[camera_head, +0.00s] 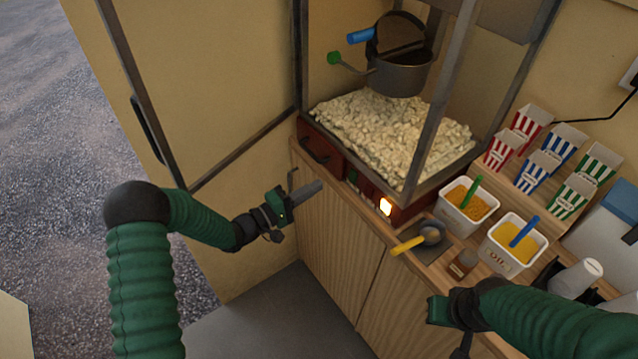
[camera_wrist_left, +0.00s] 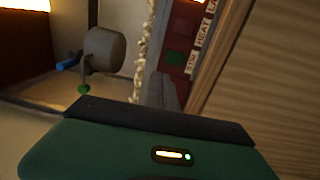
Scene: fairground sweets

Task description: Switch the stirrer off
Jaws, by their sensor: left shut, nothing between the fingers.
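The popcorn machine has a red front panel with a row of switches; a green switch (camera_wrist_left: 175,57) sits by the STIR label (camera_wrist_left: 191,63) in the left wrist view, with HEAT and a partly cut-off label beyond. In the head view the green switch (camera_head: 352,177) is small, and another switch (camera_head: 386,206) glows. I cannot tell which way the stir switch is set. My left gripper (camera_head: 318,187) is shut and empty, just left of the panel, apart from it. Its fingers (camera_wrist_left: 172,92) point toward the panel. My right gripper (camera_head: 438,310) is low at the counter's front edge; its jaws are unclear.
The kettle (camera_head: 400,72) hangs over popcorn (camera_head: 390,130). An open door frame (camera_head: 135,100) stands left. A yellow-handled scoop (camera_head: 408,245), tubs (camera_head: 462,212) and striped boxes (camera_head: 535,172) are on the counter to the right. The space before the wooden cabinet is free.

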